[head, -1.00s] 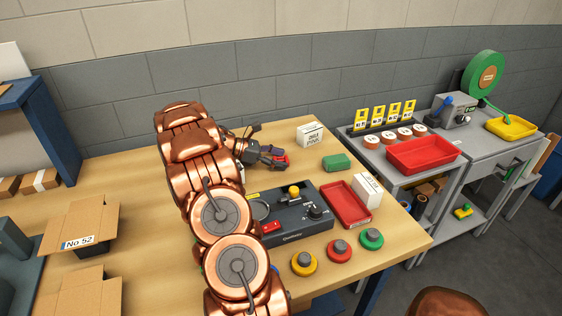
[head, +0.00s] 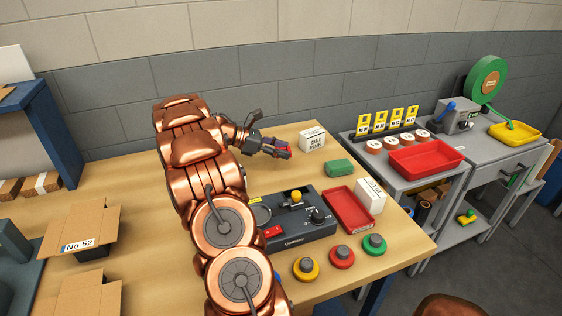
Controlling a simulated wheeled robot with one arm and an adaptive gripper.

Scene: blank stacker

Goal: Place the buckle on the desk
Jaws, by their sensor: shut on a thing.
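My gripper (head: 283,151) is shut on a small red thing (head: 284,146) above the back part of the wooden desk (head: 130,188). I take this for the buckle, but only a little of it shows between the dark fingers, so its shape is unclear. The gripper is left of the white labelled box and behind the dark control box. I cannot tell exactly how high the held thing is above the desk.
A white box (head: 313,138), a green block (head: 338,167), a red tray (head: 349,211) and a dark control box (head: 296,228) stand on the desk's right part. Round buttons (head: 342,257) line the front. An open carton (head: 75,243) sits left. Bare desktop lies left of my arm.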

